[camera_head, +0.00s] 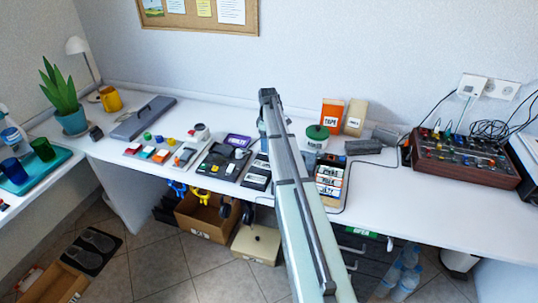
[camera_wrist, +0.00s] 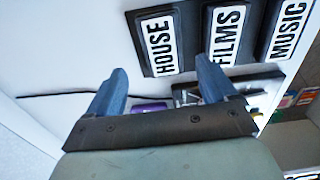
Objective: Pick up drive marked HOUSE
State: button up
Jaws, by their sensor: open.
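The drive marked HOUSE (camera_wrist: 158,42) is a black block with a white label, at the top of the wrist view. A drive marked FILMS (camera_wrist: 229,35) lies right of it, and one marked MUSIC (camera_wrist: 288,28) beyond that. My gripper (camera_wrist: 160,70) is open and empty, its two blue-grey fingers spread below the HOUSE drive in the picture. The right fingertip overlaps the gap between HOUSE and FILMS. No contact is visible. In the head view my arm crosses the desk and hides much there; black items with white labels (camera_head: 257,178) show beside it, too small to read.
A stack of labelled cases (camera_head: 330,180) lies right of my arm. A green-lidded tub (camera_head: 316,137) and an orange TAPE box (camera_head: 332,112) stand behind it. A purple item (camera_head: 238,141) lies left. A mixer-like box (camera_head: 460,158) with cables sits right. The desk's right front is clear.

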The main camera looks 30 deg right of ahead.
jog(key=f, duration=0.4)
jog(key=shift+s+d, duration=0.1)
jog(key=shift+s, duration=0.3)
jog(key=shift+f, duration=0.5)
jog(key=c, duration=1.2)
jog(key=shift+c, duration=0.2)
